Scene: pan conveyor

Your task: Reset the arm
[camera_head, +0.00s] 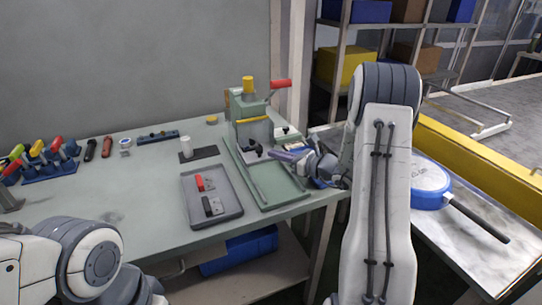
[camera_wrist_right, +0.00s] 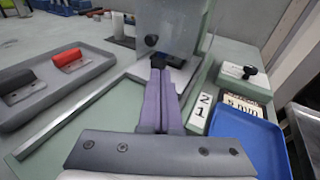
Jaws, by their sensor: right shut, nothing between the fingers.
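My right arm rises in front of the head view. Its gripper (camera_head: 278,154) reaches left over the green base of the press-like machine (camera_head: 248,103). In the right wrist view the purple fingers (camera_wrist_right: 157,66) are together and empty, pointing at the machine. A dark knob shows just beyond the tips; I cannot tell whether they touch it. My left arm (camera_head: 85,260) shows at the lower left of the head view, its gripper out of sight.
A grey tray (camera_head: 228,212) with a red-handled and a black-handled piece lies left of the machine. A blue tray (camera_wrist_right: 262,150) is right of the gripper. A blue round pan (camera_head: 418,184) lies on the right-hand metal surface. The table's front left is fairly clear.

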